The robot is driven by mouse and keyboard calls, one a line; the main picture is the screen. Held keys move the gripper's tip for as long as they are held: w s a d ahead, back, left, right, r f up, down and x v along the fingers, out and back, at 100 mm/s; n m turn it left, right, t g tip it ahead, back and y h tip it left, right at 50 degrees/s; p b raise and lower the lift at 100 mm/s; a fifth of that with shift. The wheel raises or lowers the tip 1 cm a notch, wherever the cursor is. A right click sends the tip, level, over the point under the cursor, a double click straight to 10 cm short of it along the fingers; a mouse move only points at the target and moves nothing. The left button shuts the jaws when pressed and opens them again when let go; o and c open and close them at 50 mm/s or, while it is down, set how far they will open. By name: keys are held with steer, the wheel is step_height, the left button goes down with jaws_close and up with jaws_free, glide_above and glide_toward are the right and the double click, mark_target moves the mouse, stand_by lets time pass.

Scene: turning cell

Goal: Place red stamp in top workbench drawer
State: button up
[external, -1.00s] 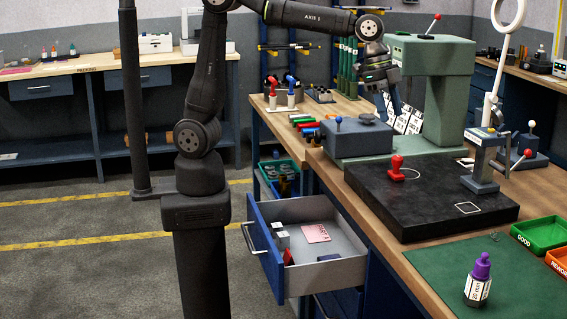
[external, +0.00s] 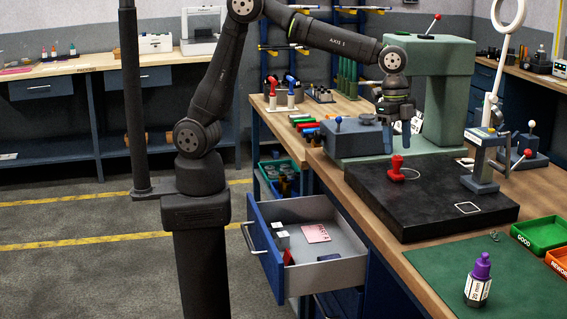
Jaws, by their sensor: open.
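The red stamp (external: 397,168) stands upright on the black plate (external: 428,208) on the workbench. My gripper (external: 387,145) points down, with its jaws open, a little above and to the left of the stamp. It appears apart from the stamp, with nothing seen between its fingers. The top workbench drawer (external: 340,273) is pulled open below the bench edge. Inside it lie a pink card (external: 315,233), a grey-white block, a small red item and a dark blue item.
A grey-green machine (external: 460,75) rises behind the plate. A grey block with a blue-knobbed lever (external: 345,142) stands left of my gripper. A lever clamp (external: 482,170) stands right of the stamp. A purple-capped bottle (external: 480,280) and green tray (external: 540,233) are in front.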

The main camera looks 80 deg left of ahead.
mark_target(397, 156)
steer(key=shift+d+f, duration=0.2)
steer(key=shift+f, duration=1.3)
steer(key=shift+d+f, duration=0.2)
steer(key=shift+f, duration=1.25)
steer(key=c, duration=1.2)
steer(key=shift+o, duration=0.2)
